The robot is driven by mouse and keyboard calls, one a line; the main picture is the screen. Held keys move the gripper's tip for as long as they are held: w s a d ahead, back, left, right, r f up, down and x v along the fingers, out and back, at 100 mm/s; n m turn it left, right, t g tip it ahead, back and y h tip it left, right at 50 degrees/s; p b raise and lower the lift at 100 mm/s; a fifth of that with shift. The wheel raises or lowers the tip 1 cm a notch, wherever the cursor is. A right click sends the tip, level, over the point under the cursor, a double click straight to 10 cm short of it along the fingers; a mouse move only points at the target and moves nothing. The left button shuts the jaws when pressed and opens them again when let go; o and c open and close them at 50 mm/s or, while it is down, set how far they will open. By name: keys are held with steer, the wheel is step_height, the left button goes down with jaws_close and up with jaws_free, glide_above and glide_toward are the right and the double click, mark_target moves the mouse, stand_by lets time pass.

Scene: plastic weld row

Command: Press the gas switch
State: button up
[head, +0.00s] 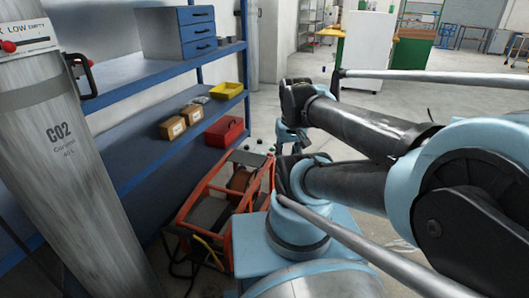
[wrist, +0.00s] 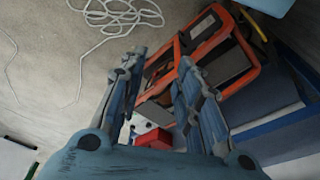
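A small panel (head: 27,36) lettered "LOW EMPTY" with a red knob (head: 8,46) sits at the upper left of the head view, on the grey CO2 cylinder (head: 60,135). A black handle-like part (head: 82,76) with a red spot sticks out beside the cylinder. I cannot tell which of these is the gas switch. My gripper (head: 290,140) hangs low near the middle of the head view, well right of the cylinder and partly hidden by my arm. In the wrist view my gripper (wrist: 161,62) has its fingers apart with nothing between them. The panel is outside the wrist view.
Blue shelves (head: 150,75) hold a drawer unit (head: 197,32), a yellow bin (head: 226,90), small cartons (head: 174,127) and a red box (head: 224,131). An orange-framed machine (head: 205,205) stands on the floor beside them. A white rope (wrist: 115,15) lies on open floor.

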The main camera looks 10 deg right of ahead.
steer(key=shift+w+r, duration=0.25)
steer(key=shift+r, duration=0.05)
jaws_close()
steer(key=w+r+n+y, duration=0.15)
steer(key=w+r, duration=0.25)
steer(key=w, duration=0.5)
steer(key=w+r+n, duration=0.2)
steer(key=w+r, duration=0.2)
steer(key=w, duration=0.4)
steer(key=w+d+f+n+y, duration=0.1)
steer(key=w+d+n+y, duration=0.15)
steer(key=w, duration=1.85)
steer(key=w+d+f+n+y, duration=0.1)
steer(key=w+d+f+n, duration=0.1)
steer(key=w+d+f, duration=0.3)
steer(key=w+d+f+n+t, duration=0.1)
steer(key=w+d+f, duration=0.4)
steer(key=w+f, duration=0.7)
steer(key=w+d+f+n+y, duration=0.1)
steer(key=w+d+f+n, duration=0.1)
steer(key=w+d+f, duration=0.3)
steer(key=w+f, duration=0.4)
steer(key=f, duration=0.3)
steer(key=shift+w+n+t+y, duration=0.3)
steer(key=shift+n, duration=0.1)
